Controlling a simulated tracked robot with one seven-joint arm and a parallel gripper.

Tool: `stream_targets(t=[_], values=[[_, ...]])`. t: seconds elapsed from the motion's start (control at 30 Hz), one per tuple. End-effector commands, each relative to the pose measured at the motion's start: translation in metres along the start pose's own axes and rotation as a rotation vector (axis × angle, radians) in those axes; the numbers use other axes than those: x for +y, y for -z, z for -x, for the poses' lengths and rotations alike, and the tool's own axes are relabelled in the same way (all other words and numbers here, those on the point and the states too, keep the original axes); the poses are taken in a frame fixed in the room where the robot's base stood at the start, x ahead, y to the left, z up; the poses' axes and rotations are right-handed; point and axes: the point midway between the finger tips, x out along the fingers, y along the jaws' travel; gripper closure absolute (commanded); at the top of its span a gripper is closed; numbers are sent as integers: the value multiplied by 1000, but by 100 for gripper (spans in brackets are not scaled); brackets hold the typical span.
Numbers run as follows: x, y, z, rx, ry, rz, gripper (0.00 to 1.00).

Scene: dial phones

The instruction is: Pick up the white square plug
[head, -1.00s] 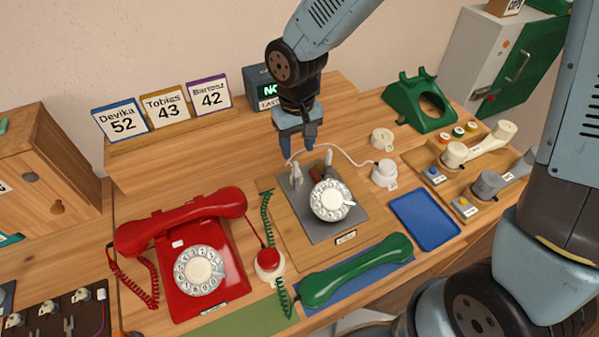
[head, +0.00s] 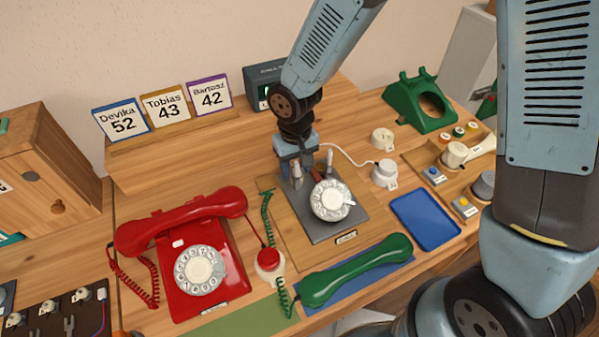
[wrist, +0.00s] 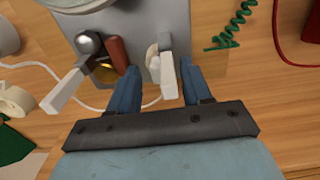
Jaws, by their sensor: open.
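A small white block-like piece, which looks like the white square plug (wrist: 167,75), stands at the edge of the grey plate of the dial unit. It also shows in the head view (head: 297,178), partly hidden by my gripper. My gripper (head: 299,168) points down over that edge. In the wrist view my gripper (wrist: 159,72) is open, with one blue finger on each side of the white piece. I cannot tell whether either finger touches it. A second white piece (wrist: 68,92) with a grey ball-shaped part stands to the left in the wrist view.
A red-brown piece (wrist: 117,55) stands close beside the left finger. A white cord (head: 345,152) runs behind the plate to a round white fitting (head: 385,173). The white dial (head: 330,200), red phone (head: 200,268), green handset (head: 355,270) and blue tray (head: 425,220) surround the spot.

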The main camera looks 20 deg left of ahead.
Motion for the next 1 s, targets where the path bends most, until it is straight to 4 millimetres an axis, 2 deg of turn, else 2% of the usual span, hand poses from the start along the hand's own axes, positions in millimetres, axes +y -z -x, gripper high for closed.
stream_targets(t=[0.1, 0.6, 1.0], values=[[0, 0, 0, 0, 0, 0, 53], [1, 0, 0, 0, 0, -1, 100], [1, 0, 5, 1, 0, -2, 100]])
